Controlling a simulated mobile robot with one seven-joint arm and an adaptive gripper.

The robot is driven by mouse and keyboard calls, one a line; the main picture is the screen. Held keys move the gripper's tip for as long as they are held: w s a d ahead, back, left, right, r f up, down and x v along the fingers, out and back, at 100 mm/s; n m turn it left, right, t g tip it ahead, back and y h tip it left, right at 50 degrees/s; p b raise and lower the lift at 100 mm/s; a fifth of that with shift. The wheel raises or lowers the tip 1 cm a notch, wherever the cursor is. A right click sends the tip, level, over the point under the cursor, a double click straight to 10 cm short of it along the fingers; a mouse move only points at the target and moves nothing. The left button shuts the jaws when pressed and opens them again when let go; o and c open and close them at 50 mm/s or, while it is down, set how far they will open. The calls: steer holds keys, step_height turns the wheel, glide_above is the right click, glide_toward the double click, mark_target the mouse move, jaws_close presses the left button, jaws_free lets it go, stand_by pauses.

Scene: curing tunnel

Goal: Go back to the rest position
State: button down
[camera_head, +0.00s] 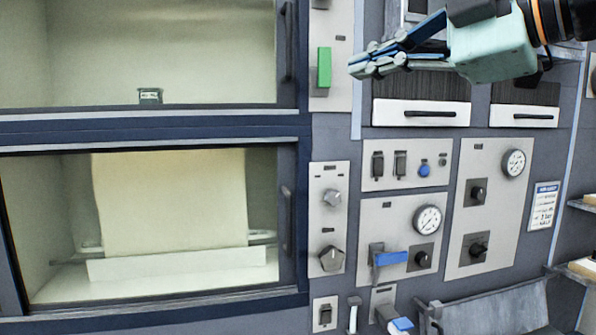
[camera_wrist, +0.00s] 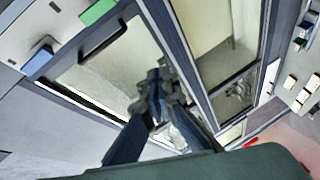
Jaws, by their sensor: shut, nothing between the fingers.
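My gripper (camera_head: 362,66) is at the top of the head view, to the right of the green switch (camera_head: 324,67) and in front of the upper part of the panel. Its fingers point left and are closed together with nothing between them. In the wrist view my gripper (camera_wrist: 158,80) reaches up from the bottom, with window doors of the cabinet behind it. The green switch also shows at the top left of the wrist view (camera_wrist: 97,11). I cannot tell the exact gap between the fingertips and the panel.
Two glass-fronted chambers fill the left; the lower one (camera_head: 290,215) holds a pale hanging sheet (camera_head: 170,200). The panel has gauges (camera_head: 427,219), knobs (camera_head: 332,258) and a blue-handled lever (camera_head: 390,258). White-fronted drawers (camera_head: 421,113) lie below my gripper. Shelves (camera_head: 584,205) jut out at right.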

steer(key=s+d+f+m+g+h+p, duration=0.1)
steer(key=s+f+m+g+h, duration=0.1)
steer(key=f+m, duration=0.5)
steer(key=s+d+f+m+g+h+p, duration=0.1)
steer(key=s+f+m+h, duration=0.4)
steer(key=f, duration=1.5)
steer(key=s+d+f+m+g+h+p, duration=0.2)
steer(key=s+f+m+g+h, duration=0.1)
steer(key=f+m, duration=0.7)
step_height(320, 180, down, 4)
steer(key=shift+s+d+f+m, duration=0.2)
steer(key=shift+s+d+m, duration=0.1)
steer(key=shift+s+d, duration=0.15)
